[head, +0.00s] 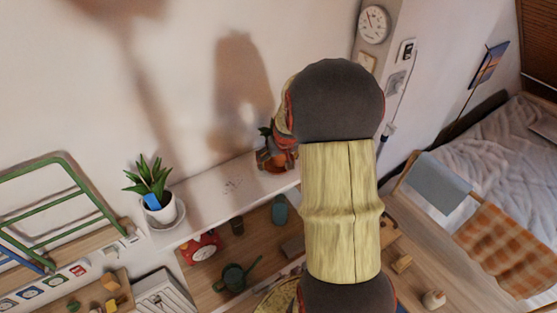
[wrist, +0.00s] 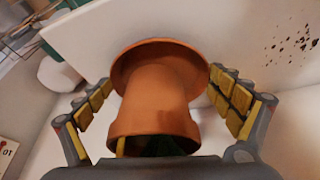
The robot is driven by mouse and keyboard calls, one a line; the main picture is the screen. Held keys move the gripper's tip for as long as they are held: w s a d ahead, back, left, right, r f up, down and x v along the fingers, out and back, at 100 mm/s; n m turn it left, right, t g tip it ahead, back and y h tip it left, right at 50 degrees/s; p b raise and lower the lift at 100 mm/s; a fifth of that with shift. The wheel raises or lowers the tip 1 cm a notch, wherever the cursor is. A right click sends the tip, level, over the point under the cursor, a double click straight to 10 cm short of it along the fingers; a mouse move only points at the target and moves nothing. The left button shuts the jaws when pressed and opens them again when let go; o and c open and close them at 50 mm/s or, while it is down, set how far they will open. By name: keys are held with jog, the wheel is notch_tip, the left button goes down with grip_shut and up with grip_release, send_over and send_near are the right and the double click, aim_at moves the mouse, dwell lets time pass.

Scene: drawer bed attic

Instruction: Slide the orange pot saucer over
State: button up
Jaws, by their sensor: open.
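The orange pot saucer (wrist: 198,62) sits under an orange terracotta pot (wrist: 155,92) on a white shelf top. In the wrist view its round rim shows beyond the pot's narrow base. My gripper (wrist: 160,80) is open, with one finger on each side of the pot and saucer. The right fingertip is close to the saucer's edge; I cannot tell whether it touches. In the head view the pot (head: 277,167) is partly hidden by my gripper and arm. Some green leaf shows at the pot's mouth.
The white shelf top (head: 205,208) has dark specks (head: 232,186) left of the pot. A potted plant (head: 155,200) stands on a pale saucer at its left end. A watering can (head: 235,277) and a red clock (head: 200,247) sit below. The wall rises behind.

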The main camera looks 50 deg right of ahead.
jog(key=shift+o, duration=0.5)
jog(key=shift+r, duration=0.1)
jog(key=shift+r, duration=0.25)
jog(key=v, duration=1.1)
jog(key=shift+s, duration=0.15)
jog(key=shift+a+r, duration=0.15)
